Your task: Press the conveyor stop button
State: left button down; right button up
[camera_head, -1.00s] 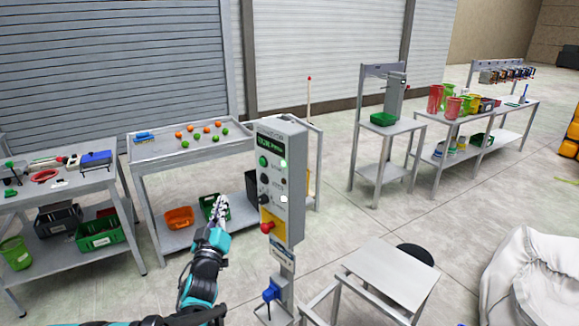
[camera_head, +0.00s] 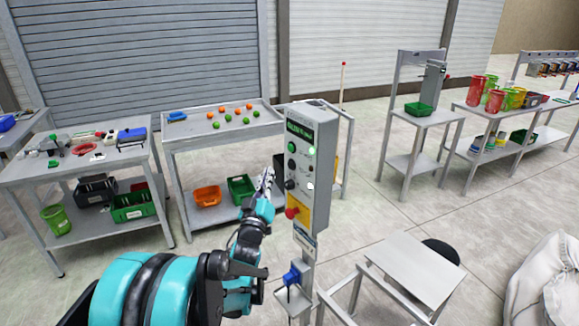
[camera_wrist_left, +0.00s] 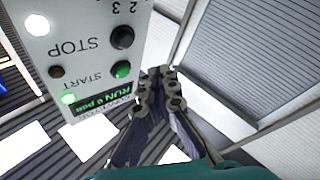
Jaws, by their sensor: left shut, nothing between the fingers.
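The grey control box (camera_head: 315,150) stands on a post right of centre in the head view. On its face are a green button (camera_head: 292,147), a black button (camera_head: 291,165), a dark knob (camera_head: 289,184) and a red mushroom button (camera_head: 292,212) on yellow. In the left wrist view the panel appears upside down, with the green button (camera_wrist_left: 122,69) by START and the black button (camera_wrist_left: 122,37) by STOP. My left gripper (camera_head: 266,175) is shut and empty, just left of the panel. Its fingers (camera_wrist_left: 160,75) appear beside the panel, apparently apart from the buttons. My right gripper is not in view.
A blue item (camera_head: 292,276) is on the post's lower holder. A low grey table (camera_head: 412,268) stands right of the post. A workbench (camera_head: 175,132) with orange and green balls is behind my gripper. Open floor lies at right.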

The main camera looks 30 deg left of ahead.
aim_at(287, 157)
pick_arm(q)
jog(key=shift+w+d, duration=0.35)
jog(key=shift+w, duration=0.3)
jog(key=shift+w+d, duration=0.3)
jog(key=shift+w, duration=0.35)
jog(key=shift+w+d, duration=0.35)
jog(key=shift+w, duration=0.3)
jog(key=shift+w+d, duration=0.2)
jog(key=shift+w, duration=0.15)
jog(key=shift+w+d+b, duration=0.2)
jog(key=shift+w+b, duration=0.1)
jog(key=shift+w, duration=0.1)
dwell(0.6)
jog(key=shift+s, duration=0.1)
jog(key=shift+s+a, duration=0.4)
jog(key=shift+s, duration=0.25)
jog(key=s, duration=0.1)
jog(key=s+a, duration=0.1)
jog(key=s, duration=0.1)
jog(key=s+a, duration=0.1)
jog(key=shift+s+a, duration=0.15)
jog(key=shift+s, duration=0.1)
dwell(0.4)
